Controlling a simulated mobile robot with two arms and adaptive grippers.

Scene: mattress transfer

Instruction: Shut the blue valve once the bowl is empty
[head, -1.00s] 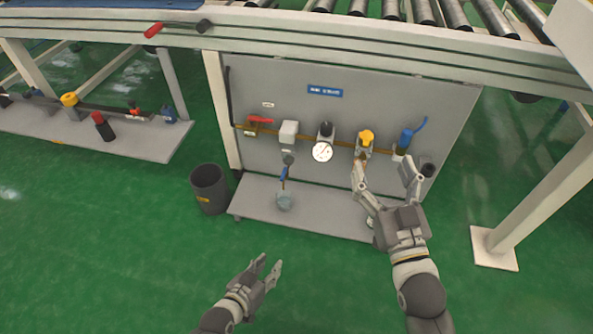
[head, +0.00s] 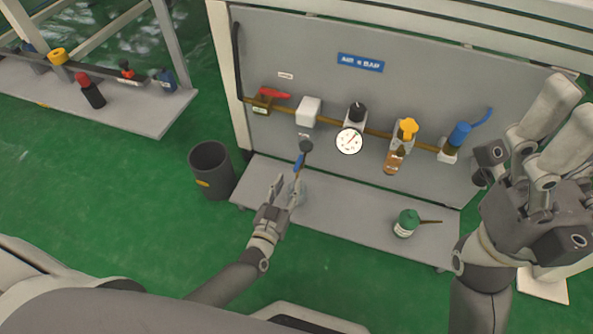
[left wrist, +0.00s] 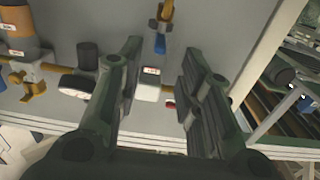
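The blue valve (head: 299,161) is a small blue lever on a brass fitting low on the grey panel; it also shows in the left wrist view (left wrist: 160,43). My left gripper (head: 285,185) is open and empty, just below and in front of the lever, not visibly touching it. An amber bowl (head: 392,161) hangs under the yellow knob (head: 407,130); its liquid level cannot be told. A clear cup (head: 297,193) under the valve is partly hidden by my left gripper. My right gripper (head: 572,108) appears open and empty, near the camera at the right.
A pressure gauge (head: 349,140), white box (head: 308,111), red lever (head: 273,95) and blue-capped fitting (head: 459,136) line the pipe. A green-topped can (head: 406,223) with a spout stands on the grey shelf (head: 340,222). A dark bin (head: 211,170) stands left on the floor.

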